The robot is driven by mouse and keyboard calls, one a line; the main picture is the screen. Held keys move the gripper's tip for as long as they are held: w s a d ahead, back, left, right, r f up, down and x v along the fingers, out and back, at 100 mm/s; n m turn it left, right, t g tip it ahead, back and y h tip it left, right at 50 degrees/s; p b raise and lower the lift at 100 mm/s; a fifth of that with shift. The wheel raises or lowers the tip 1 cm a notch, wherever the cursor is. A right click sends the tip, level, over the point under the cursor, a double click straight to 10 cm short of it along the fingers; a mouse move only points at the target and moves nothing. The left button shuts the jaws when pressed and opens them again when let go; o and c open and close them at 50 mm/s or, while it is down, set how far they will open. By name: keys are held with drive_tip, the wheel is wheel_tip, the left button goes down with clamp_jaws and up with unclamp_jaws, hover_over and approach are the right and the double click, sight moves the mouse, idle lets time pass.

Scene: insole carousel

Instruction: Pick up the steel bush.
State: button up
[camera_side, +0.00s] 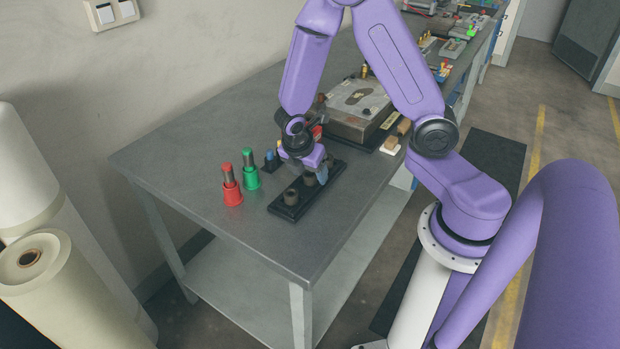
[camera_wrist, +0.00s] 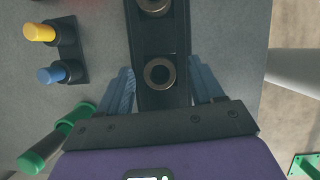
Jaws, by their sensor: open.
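A long black holder (camera_side: 283,211) on the bench carries ring-shaped bushes. In the wrist view the holder (camera_wrist: 160,42) runs up the picture, with one metallic bush (camera_wrist: 159,73) at the middle and a second (camera_wrist: 155,6) cut by the top edge. My gripper (camera_wrist: 160,72) is open, its blue fingers on either side of the holder and nearer bush, with gaps showing. I cannot tell whether the fingertips are level with the bush.
A red cup (camera_side: 232,194) and a green cup (camera_side: 251,179), each with an upright pin, stand left of the holder. A black block with yellow (camera_wrist: 40,32) and blue (camera_wrist: 50,74) plugs is close by. The bench's front left is clear.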

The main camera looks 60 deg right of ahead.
sight(310, 185)
drive_tip(key=c, duration=1.2)
drive_tip(key=shift+r, duration=0.1)
drive_tip(key=shift+r, duration=0.4)
drive_tip(key=r, duration=0.3)
drive_tip(key=shift+s, duration=0.25)
drive_tip(key=shift+s+a+r, duration=0.3)
drive_tip(key=shift+s+r, duration=1.2)
drive_tip(key=shift+s, duration=0.7)
drive_tip(key=shift+s+a+r, duration=0.25)
drive_tip(key=shift+s+r, duration=1.25)
drive_tip(key=shift+s, duration=0.75)
drive_tip(key=shift+s+a+r, duration=0.3)
drive_tip(key=shift+s+r, duration=1.2)
drive_tip(key=shift+s, duration=0.7)
